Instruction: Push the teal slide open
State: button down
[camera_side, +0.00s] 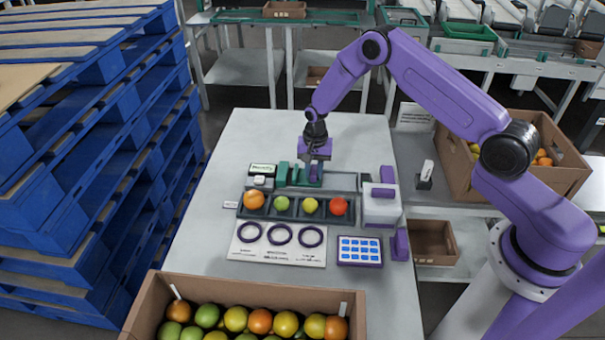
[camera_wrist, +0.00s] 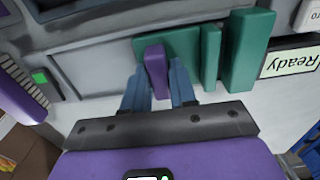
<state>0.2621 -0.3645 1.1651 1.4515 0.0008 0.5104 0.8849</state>
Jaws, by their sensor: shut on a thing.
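The teal slide (camera_wrist: 180,42) shows in the wrist view as a flat teal plate set in a grey channel, with a purple upright tab (camera_wrist: 155,72) in front of it. My gripper (camera_wrist: 159,68) has its two blue-grey fingers on either side of this tab, shut on it. In the side view, my gripper (camera_side: 315,168) points down at the teal parts behind the fruit tray. My fingers hide part of the slide there.
Two teal upright blocks (camera_wrist: 246,50) stand right of the slide, near a "Ready" display (camera_wrist: 291,62).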

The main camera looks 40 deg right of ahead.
aim_at(329, 180)
jog(key=shift+s+d+f, duration=0.3)
jog(key=shift+s+d, duration=0.7)
jog(key=shift+s+d+f, duration=0.25)
jog(key=shift+s+d, duration=0.7)
dwell(2.3)
jog(key=c, duration=1)
grip_release()
jog(key=shift+c, duration=0.2)
jog(key=shift+w+a, duration=0.25)
jog(key=shift+w, duration=0.05)
jog(key=shift+r, duration=0.15)
jog(key=shift+w+a+r, duration=0.1)
jog(key=shift+r, duration=0.6)
jog(key=shift+w+a+r, duration=0.1)
jog(key=shift+r, duration=1.4)
jog(key=shift+a+r, duration=0.1)
